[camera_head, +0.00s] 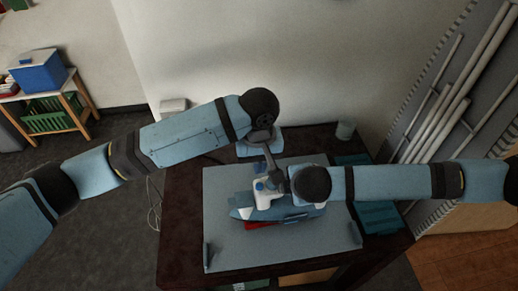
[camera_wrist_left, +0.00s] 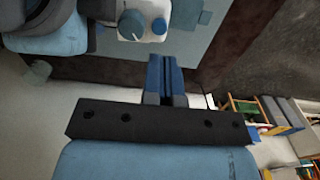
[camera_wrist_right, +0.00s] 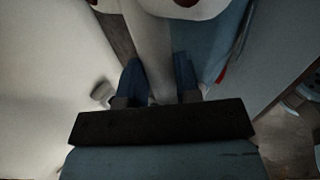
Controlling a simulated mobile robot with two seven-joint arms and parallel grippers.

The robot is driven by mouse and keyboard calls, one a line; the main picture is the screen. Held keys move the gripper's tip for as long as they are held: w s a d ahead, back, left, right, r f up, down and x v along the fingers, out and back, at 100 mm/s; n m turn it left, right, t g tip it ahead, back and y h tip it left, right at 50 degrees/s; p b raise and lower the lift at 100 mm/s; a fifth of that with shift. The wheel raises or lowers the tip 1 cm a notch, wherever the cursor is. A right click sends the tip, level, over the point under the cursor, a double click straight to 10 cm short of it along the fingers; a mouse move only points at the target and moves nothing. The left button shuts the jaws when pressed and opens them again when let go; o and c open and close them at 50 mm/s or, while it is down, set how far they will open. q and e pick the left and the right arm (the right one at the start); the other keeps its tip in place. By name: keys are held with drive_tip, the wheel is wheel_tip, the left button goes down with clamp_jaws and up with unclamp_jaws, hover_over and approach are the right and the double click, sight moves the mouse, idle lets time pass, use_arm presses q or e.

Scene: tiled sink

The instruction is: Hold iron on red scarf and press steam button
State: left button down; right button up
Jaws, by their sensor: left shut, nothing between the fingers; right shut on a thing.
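The blue and white iron (camera_head: 241,213) stands flat on the grey board, over the red scarf (camera_head: 258,225), of which only a strip shows at its lower edge. My right gripper (camera_wrist_right: 158,72) is shut on the pale handle (camera_wrist_right: 150,42) of the iron; in the head view my right wrist hides this grip. My left gripper (camera_head: 271,178) is shut and empty, pointing down just behind the iron's top.
The grey board (camera_head: 225,255) covers most of the dark table (camera_head: 180,220). Drying-rack-like bars (camera_head: 455,95) lean at the right. A shelf with a blue box (camera_head: 40,72) stands far left.

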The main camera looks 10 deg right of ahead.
sight(258, 187)
use_arm(q)
wheel_tip(258, 187, down, 6)
drive_tip(key=shift+f, duration=0.1)
idle(0.4)
drive_tip(key=shift+s+a+f, duration=0.1)
drive_tip(key=shift+s+f, duration=0.1)
drive_tip(key=shift+f, duration=0.85)
wheel_tip(258, 187, up, 15)
drive_tip(key=shift+w, duration=0.15)
